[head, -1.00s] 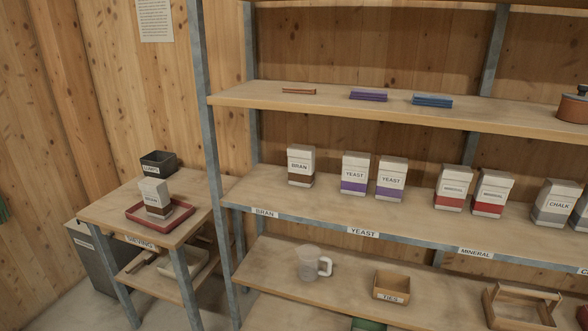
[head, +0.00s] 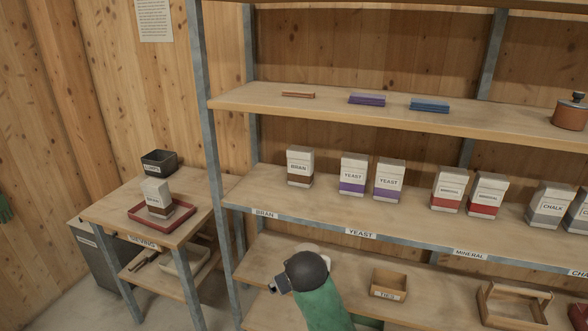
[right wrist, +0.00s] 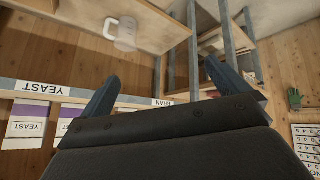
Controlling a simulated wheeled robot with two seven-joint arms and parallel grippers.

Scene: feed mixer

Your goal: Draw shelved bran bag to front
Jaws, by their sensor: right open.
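The shelved bran bag (head: 300,167), white with a brown band, stands upright on the middle shelf (head: 262,190), set back from the front edge behind the BRAN label (head: 265,214). My right arm shows in the head view in front of the lower shelf, below the bag. My right gripper (right wrist: 160,72) is open and empty in the right wrist view, which is upside down. The BRAN label (right wrist: 174,103) shows between its fingers there. The bran bag cannot be seen in that view. My left gripper is out of view.
Two yeast bags (head: 353,174) stand right of the bran bag, with mineral and chalk bags beyond. A shelf post (head: 209,150) rises on the left. Another bran bag (head: 157,198) stands in a red tray (head: 180,213) on the side table. A jug (right wrist: 123,33) is on the lower shelf.

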